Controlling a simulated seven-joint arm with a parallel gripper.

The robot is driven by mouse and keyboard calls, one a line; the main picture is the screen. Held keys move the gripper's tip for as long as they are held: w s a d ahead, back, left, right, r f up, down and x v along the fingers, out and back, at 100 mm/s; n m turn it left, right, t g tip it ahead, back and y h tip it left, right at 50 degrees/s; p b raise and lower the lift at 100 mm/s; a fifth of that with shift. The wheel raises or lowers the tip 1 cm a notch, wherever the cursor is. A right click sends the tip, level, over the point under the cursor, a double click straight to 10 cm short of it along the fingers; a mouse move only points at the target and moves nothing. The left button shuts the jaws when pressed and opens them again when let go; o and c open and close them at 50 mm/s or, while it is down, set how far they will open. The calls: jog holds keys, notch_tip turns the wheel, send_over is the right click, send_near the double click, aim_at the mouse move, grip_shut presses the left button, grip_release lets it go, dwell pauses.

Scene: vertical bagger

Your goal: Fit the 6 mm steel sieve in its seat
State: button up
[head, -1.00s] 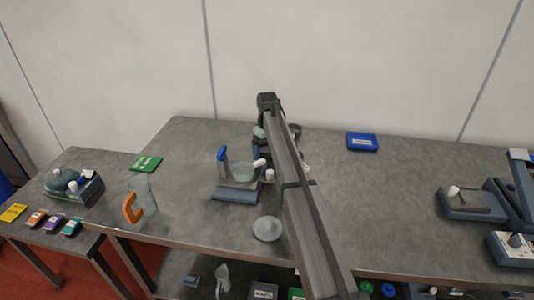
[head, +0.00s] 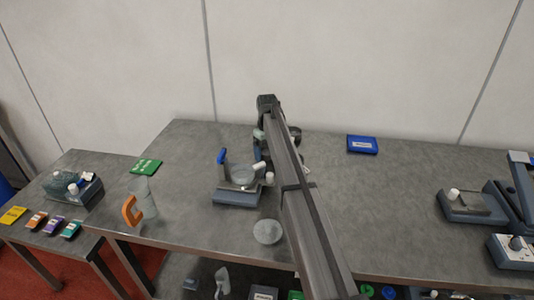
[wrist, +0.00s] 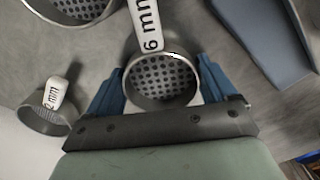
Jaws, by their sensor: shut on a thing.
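The 6 mm sieve (wrist: 163,80) is a round steel ring with a perforated bottom and a white tag reading "6 mm" that points up in the wrist view. My gripper (wrist: 162,84) has its two blue fingers on either side of the ring, shut on it. In the head view my arm hides the sieve and most of the gripper. A blue-grey stand (head: 236,198) with a blue-topped post and a clear bowl is left of my arm. I cannot tell the sieve's seat for certain.
A 2 mm sieve (wrist: 48,119) lies left of the gripper, and another sieve (wrist: 80,8) with larger holes is at upper left. A blue box (head: 362,144) is at the back.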

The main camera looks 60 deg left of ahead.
notch_tip(320, 180, up, 7)
jog(key=shift+r, duration=0.1)
jog(key=s+d+r, duration=0.4)
jog(key=s+d, duration=0.1)
jog(key=s, duration=0.3)
jog(key=s+d+r, duration=0.4)
jog(key=s, duration=0.4)
jog(key=shift+d+f, duration=0.1)
jog(key=shift+f, duration=3.5)
jog(key=shift+f, duration=0.9)
jog(key=o, duration=1)
jog(key=shift+c, duration=0.2)
jog(key=shift+r, duration=0.15)
